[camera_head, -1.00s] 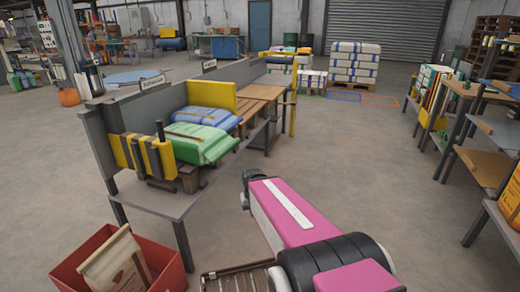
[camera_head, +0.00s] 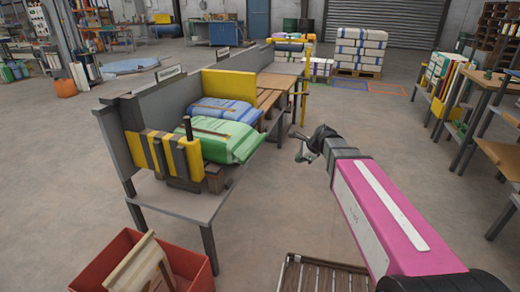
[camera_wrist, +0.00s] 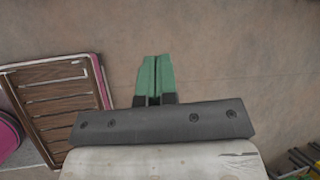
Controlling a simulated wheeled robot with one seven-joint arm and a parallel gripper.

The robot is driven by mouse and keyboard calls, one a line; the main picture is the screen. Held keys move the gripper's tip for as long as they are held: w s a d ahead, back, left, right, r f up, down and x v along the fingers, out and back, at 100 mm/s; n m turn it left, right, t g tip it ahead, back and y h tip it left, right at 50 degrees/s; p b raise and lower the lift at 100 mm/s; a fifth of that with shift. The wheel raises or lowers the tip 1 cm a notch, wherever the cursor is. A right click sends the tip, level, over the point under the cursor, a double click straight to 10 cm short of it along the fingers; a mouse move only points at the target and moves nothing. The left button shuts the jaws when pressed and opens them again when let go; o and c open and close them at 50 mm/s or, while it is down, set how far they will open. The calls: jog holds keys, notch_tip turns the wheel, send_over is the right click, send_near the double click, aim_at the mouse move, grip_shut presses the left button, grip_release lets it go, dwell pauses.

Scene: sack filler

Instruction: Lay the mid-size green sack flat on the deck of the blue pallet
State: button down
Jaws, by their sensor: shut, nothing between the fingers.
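A green sack (camera_head: 229,141) lies on a grey bench, its near end toward the bench's front edge. A blue sack (camera_head: 226,110) lies just behind it. I cannot tell from these views whether the green sack is the mid-size one. My gripper (camera_head: 303,150) hangs in the air right of the bench, apart from both sacks. In the wrist view its two green fingers (camera_wrist: 154,80) are together with nothing between them, over bare floor. I cannot make out a blue pallet; a blue outline (camera_head: 349,84) is marked on the far floor.
A yellow-and-dark post assembly (camera_head: 160,156) stands at the bench's near end. A red bin (camera_head: 195,270) with a tan sack is at the lower left. A brown slatted rack (camera_head: 318,272) is at the bottom. Shelves (camera_head: 490,120) stand right. A sack stack (camera_head: 358,48) is far back; the middle floor is clear.

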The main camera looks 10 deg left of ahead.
aim_at(242, 139)
jog(key=w+a+r+m+y, duration=0.2)
jog(key=a+r+m, duration=0.35)
jog(key=a, duration=0.35)
jog(key=shift+w+a+f, duration=0.55)
jog(key=shift+a+f, duration=0.55)
jog(key=shift+a, duration=0.7)
jog(key=shift+w+a+f, duration=0.6)
jog(key=shift+a+f, duration=0.55)
jog(key=shift+a, duration=0.6)
jog(key=shift+w+a+f, duration=0.55)
jog(key=shift+a+f, duration=0.55)
jog(key=shift+a, duration=0.7)
jog(key=w+a, duration=0.1)
jog(key=a, duration=0.2)
jog(key=w+a, duration=0.1)
jog(key=a, duration=0.3)
jog(key=w+a, duration=0.1)
jog(key=a, duration=0.3)
jog(key=shift+w+a, duration=0.1)
jog(key=shift+w, duration=0.2)
jog(key=shift+s, duration=0.1)
